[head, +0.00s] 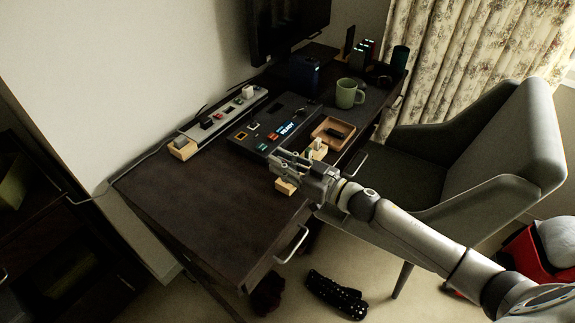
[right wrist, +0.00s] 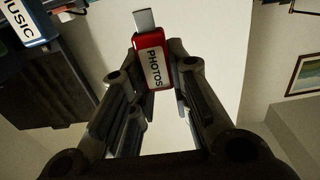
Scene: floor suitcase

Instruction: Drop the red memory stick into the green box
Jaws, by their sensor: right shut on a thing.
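The red memory stick (right wrist: 150,62), with a white label reading PHOTOS and a silver plug, is between the fingers of my right gripper (right wrist: 155,60) in the right wrist view. The gripper is shut on it. In the head view my right gripper (head: 284,166) is over the near edge of the dark desk, beside the console; the held stick cannot be made out there. A dull green box (head: 13,186) stands in the dark shelf unit at the far left; I cannot see its inside well. My left gripper is not in view.
The desk (head: 200,200) is bare at its left end. A console (head: 268,128), a power strip (head: 225,118), a wooden tray (head: 333,133) and a green mug (head: 348,93) stand farther back. A grey chair (head: 480,150) is at the right. A blue-and-white MUSIC item (right wrist: 28,22) is upper left in the wrist view.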

